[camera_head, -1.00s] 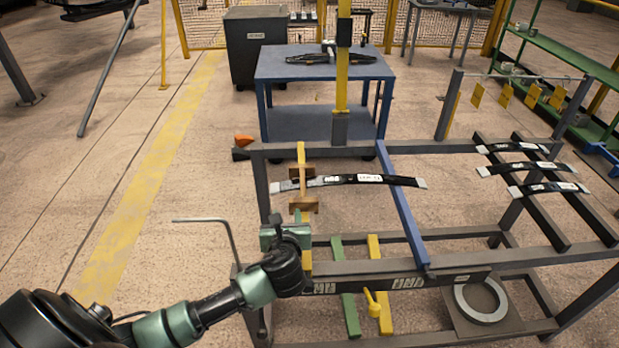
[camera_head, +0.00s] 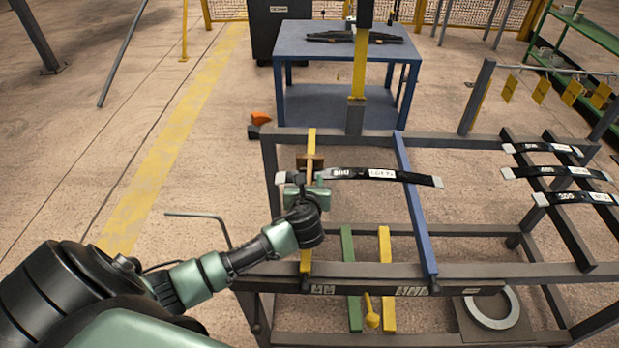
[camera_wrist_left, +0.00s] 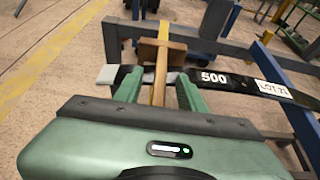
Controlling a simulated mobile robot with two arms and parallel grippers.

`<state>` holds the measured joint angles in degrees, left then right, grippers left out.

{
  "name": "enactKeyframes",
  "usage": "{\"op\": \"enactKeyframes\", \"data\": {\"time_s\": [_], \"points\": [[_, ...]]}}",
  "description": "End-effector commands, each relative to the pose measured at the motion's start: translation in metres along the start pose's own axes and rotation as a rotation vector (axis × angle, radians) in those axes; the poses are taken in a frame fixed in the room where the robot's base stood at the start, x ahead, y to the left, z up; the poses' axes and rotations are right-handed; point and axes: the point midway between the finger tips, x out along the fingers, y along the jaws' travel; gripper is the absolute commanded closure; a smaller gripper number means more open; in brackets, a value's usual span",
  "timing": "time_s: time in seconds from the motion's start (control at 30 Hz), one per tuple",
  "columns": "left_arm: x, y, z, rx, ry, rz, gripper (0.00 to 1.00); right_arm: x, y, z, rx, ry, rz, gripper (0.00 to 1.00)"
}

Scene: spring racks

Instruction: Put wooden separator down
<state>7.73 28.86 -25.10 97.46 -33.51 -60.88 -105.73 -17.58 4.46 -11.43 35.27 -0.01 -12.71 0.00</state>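The wooden separator (camera_head: 311,161) is a brown block piece on the yellow crossbar (camera_head: 306,264) of the rack, by the left end of a black leaf spring (camera_head: 390,175). In the left wrist view the wooden separator (camera_wrist_left: 162,48) shows beyond the spring (camera_wrist_left: 232,82), which is marked 500. My left gripper (camera_head: 305,187) is just on the near side of it, over the crossbar. In the wrist view its fingers (camera_wrist_left: 159,90) stand apart, with a narrow yellow-brown strip between them and gaps on both sides. The separator's near part is hidden by the gripper.
The dark rack frame (camera_head: 470,271) surrounds the work area, with a blue crossbar (camera_head: 413,205) to the right. Several black springs (camera_head: 556,171) lie on bars at the right. A blue table (camera_head: 300,45) stands behind. A bent grey rod (camera_head: 196,215) is left of the rack.

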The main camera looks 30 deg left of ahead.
Motion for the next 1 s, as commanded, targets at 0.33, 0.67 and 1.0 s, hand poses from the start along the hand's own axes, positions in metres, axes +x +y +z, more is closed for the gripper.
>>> {"op": "enactKeyframes", "data": {"time_s": [0.33,0.67,1.0], "points": [[0.022,-0.001,-0.001,-0.001,0.001,-0.001,0.6,0.001,0.003,-0.011,0.0,0.017,0.003,0.31],[0.022,0.0,0.0,0.0,0.001,-0.001,1.0,0.001,0.004,-0.01,-0.001,0.016,0.005,0.31],[0.021,-0.001,0.004,-0.001,-0.002,-0.001,1.0,0.0,0.004,-0.009,-0.002,0.014,0.005,0.31]]}}
